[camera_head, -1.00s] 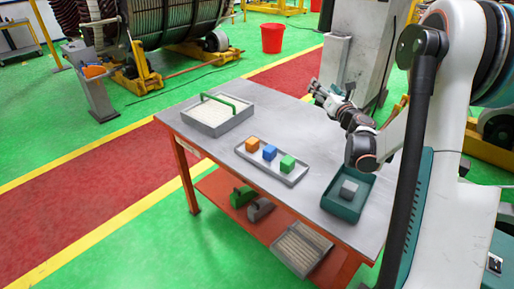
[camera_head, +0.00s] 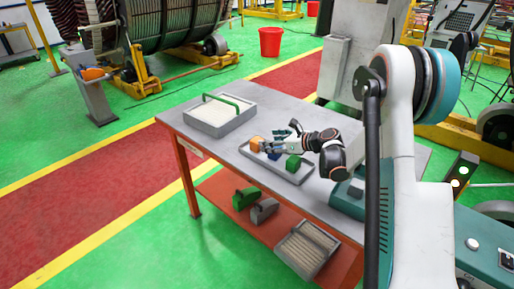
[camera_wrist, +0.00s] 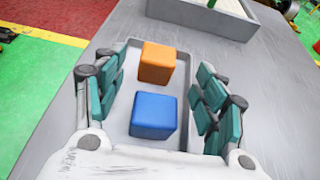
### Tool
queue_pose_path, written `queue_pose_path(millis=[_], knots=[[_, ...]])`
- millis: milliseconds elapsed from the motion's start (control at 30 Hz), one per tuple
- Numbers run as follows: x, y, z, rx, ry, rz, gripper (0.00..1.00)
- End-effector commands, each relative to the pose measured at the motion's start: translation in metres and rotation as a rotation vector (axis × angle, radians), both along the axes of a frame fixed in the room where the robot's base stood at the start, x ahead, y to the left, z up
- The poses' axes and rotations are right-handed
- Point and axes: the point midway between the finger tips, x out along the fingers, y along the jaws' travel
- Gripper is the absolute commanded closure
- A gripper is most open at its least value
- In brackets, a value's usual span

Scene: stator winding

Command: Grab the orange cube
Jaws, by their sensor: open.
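The orange cube (camera_wrist: 158,62) sits at the far end of a grey tray (camera_wrist: 133,52) on the table, seen between my fingers in the wrist view. It also shows in the head view (camera_head: 256,143), just beyond my fingertips. The blue cube (camera_wrist: 154,115) lies nearer my palm, between the two fingers. In the head view it is mostly hidden by my gripper (camera_head: 272,144). The green cube (camera_head: 293,163) is at the tray's right end. My gripper (camera_wrist: 160,88) is open over the tray, with teal pads on both sides and nothing held.
A grey box with a green handle (camera_head: 226,104) stands on the table beyond the tray. Bare tabletop (camera_head: 190,128) lies left of the tray.

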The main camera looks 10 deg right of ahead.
Motion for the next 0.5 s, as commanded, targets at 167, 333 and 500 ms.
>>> queue_pose_path(millis=[167,333,500], knots=[[0.008,0.007,-0.004,0.0,0.0,0.0,0.35],[0.016,0.015,-0.01,0.0,0.0,0.0,0.35],[0.033,0.03,-0.021,-0.001,-0.001,0.0,0.35]])
